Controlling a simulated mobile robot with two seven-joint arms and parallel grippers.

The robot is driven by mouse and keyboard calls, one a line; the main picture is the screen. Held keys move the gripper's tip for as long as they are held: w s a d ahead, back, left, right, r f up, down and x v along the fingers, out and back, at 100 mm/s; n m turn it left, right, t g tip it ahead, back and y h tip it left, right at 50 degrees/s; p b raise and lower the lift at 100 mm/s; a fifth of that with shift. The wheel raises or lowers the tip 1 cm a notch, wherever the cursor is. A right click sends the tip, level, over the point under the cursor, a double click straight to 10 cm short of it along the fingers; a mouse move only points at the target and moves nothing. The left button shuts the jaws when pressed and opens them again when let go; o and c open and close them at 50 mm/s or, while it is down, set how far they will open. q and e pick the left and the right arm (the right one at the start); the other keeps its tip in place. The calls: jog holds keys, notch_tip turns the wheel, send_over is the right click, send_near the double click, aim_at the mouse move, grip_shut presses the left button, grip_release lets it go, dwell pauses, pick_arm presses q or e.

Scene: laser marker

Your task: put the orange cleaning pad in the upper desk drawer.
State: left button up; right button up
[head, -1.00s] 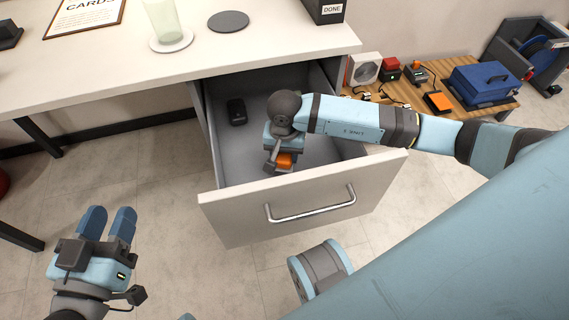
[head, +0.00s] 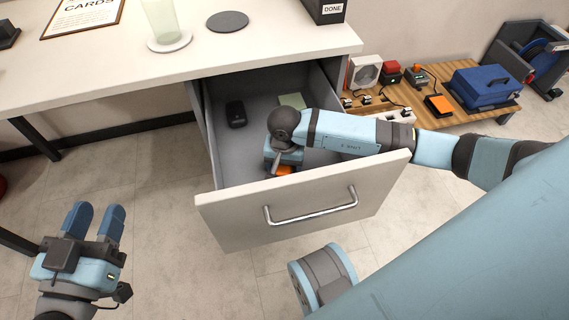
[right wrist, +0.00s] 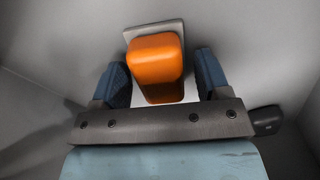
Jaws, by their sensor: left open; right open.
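The orange cleaning pad (head: 284,170) is inside the pulled-out desk drawer (head: 222,170), near its front panel, partly hidden under my right gripper (head: 283,160). In the right wrist view the pad (right wrist: 155,62), with a grey plate at its far end, lies between the two blue fingers of my right gripper (right wrist: 163,72). The fingers are open, with a gap on each side of the pad. I cannot tell whether the pad rests fully on the drawer floor. My left gripper (head: 92,222) is open and empty above the floor at the lower left.
A dark object (head: 236,114) and a pale green flat item (head: 293,100) lie in the drawer. The desktop (head: 120,62) holds a glass, a round dark mat and a DONE box. A low wooden bench (head: 462,119) at right carries a blue toolbox (head: 482,86) and small devices.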

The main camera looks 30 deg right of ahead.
jog(key=shift+r, duration=0.1)
jog(key=shift+r+p, duration=0.25)
jog(key=shift+p, duration=0.05)
pick_arm(q)
jog(key=shift+s+d+r+n+g+p, duration=0.25)
jog(key=shift+s+n+p, duration=0.4)
jog(key=shift+p, duration=0.55)
jog(key=shift+s+d+r+n+g+p, duration=0.15)
jog(key=shift+s+d+r+n+p, duration=0.25)
jog(key=shift+n+p, duration=0.65)
pick_arm(e)
notch_tip(320, 180, up, 12)
jog(key=shift+f, duration=0.15)
pick_arm(q)
jog(key=shift+m, duration=0.3)
